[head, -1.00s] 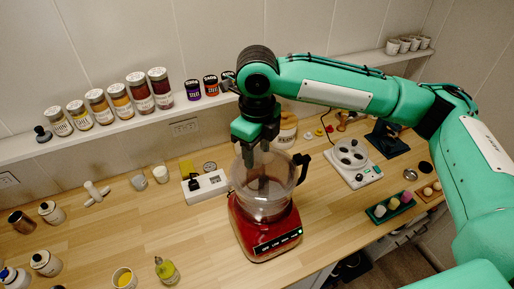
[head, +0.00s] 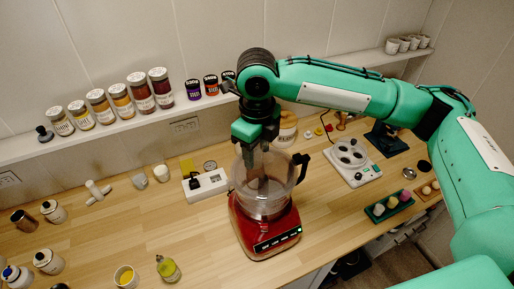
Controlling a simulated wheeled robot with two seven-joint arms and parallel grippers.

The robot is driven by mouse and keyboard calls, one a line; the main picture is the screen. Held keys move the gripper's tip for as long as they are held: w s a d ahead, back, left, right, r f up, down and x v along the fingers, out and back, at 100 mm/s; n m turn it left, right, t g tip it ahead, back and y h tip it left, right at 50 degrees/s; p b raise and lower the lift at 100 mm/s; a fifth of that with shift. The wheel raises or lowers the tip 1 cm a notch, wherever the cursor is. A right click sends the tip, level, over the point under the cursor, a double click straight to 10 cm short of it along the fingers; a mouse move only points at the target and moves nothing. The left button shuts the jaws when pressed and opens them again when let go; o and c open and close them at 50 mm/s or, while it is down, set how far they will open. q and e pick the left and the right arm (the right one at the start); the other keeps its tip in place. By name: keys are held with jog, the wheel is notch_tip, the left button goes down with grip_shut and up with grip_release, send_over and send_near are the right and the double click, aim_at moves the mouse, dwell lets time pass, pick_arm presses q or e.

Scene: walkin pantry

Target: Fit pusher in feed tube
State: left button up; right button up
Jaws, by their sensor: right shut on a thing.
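The red food processor (head: 265,231) stands on the wooden counter, with a clear bowl (head: 264,203) and a dark handle (head: 301,168) on its right. My right gripper (head: 259,160) points down over the bowl, its fingers close together. It is shut on a dark greyish piece, apparently the pusher (head: 263,184), which reaches down into the bowl's outline. The fingers and clear walls hide most of the pusher. I cannot make out the feed tube's edge, nor whether the pusher is inside it or in front of it. My left gripper is not in view.
A white power strip (head: 205,186) lies left of the processor. A white hotplate (head: 352,163) and a green tray (head: 390,207) are on the right. A shelf with spice jars (head: 121,101) runs along the wall.

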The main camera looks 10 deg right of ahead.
notch_tip(320, 180, down, 8)
jog(key=b, duration=0.3)
dwell(3.2)
jog(key=o, duration=1)
jog(key=shift+r, duration=0.1)
notch_tip(320, 180, up, 12)
jog(key=b, duration=0.5)
send_over(257, 172)
jog(key=s, duration=0.2)
jog(key=shift+s+a+r, duration=0.1)
jog(key=shift+a, duration=0.2)
jog(key=shift+r, duration=0.7)
